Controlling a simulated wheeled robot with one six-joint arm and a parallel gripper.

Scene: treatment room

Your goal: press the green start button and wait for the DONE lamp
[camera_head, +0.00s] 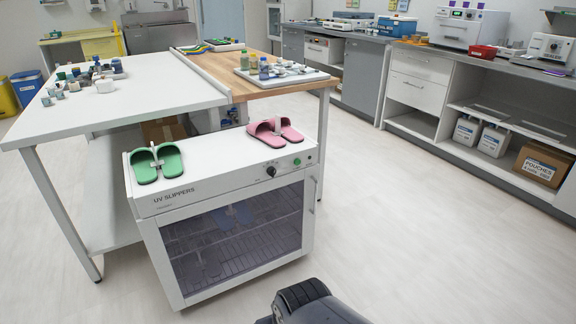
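The white UV SLIPPERS cabinet (235,190) stands on the floor in front of the tables. Its tinted glass door (240,240) is shut, and bluish slippers show dimly inside on wire racks. A small round green button (297,162) is on the right of its front panel, beside a black knob (271,171). No lamp labelled DONE can be made out at this size. A green pair of slippers (158,162) and a pink pair of slippers (274,131) lie on the cabinet top. My gripper is not in view; only a dark part of my own body shows at the bottom.
A white table (150,95) with small bottles and a wooden-topped table (200,66) stand behind the cabinet. A counter (480,65) with devices runs along the right, with a POUCHES box (540,165) below. The floor (430,240) right of the cabinet is clear.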

